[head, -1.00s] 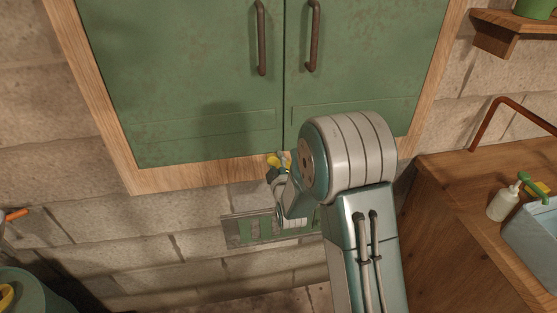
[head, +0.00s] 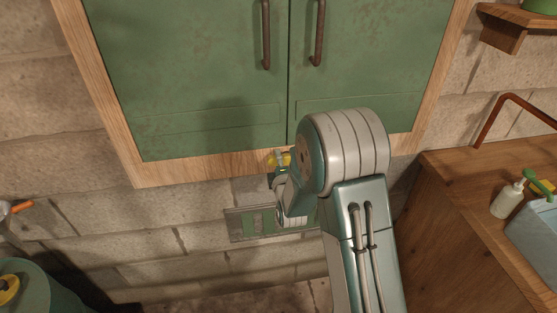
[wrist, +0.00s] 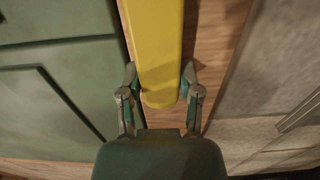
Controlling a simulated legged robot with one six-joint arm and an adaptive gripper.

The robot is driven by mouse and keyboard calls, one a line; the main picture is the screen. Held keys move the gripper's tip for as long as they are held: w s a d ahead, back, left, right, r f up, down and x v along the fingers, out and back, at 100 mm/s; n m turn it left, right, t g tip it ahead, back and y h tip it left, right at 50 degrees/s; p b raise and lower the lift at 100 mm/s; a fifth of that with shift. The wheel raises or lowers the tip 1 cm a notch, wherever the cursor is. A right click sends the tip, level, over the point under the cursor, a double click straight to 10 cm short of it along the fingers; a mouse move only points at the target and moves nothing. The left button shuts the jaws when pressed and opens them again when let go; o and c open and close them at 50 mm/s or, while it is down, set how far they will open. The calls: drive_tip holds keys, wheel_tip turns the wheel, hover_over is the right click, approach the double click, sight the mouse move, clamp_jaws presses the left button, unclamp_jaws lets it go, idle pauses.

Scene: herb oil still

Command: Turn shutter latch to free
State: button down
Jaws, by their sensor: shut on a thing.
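The yellow shutter latch (head: 285,160) sits on the wooden lower frame of the green cabinet, largely covered by my gripper in the head view. In the wrist view it is a long yellow bar (wrist: 156,45) running up the picture, with its rounded near end between my fingers. My gripper (wrist: 160,78) has one finger on each side of the bar and is shut on it. In the head view my gripper (head: 279,172) is small and partly hidden by my arm. Finger contact is hard to make out there.
Green cabinet doors (head: 190,75) with brown handles fill the upper middle. A grey panel with green strips (head: 240,226) is on the block wall below. A wooden counter (head: 440,215) with a soap bottle (head: 507,200) stands right. A green bin (head: 40,292) is lower left.

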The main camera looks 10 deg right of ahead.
drive_tip(key=shift+a+f, duration=0.1)
drive_tip(key=shift+f, duration=0.15)
drive_tip(key=shift+c, duration=2.3)
unclamp_jaws()
drive_tip(key=shift+o, duration=0.9)
drive_tip(key=shift+a, duration=0.1)
drive_tip(key=shift+r, duration=0.1)
drive_tip(key=shift+s, duration=0.25)
drive_tip(key=s, duration=1.1)
drive_tip(key=shift+s, duration=0.15)
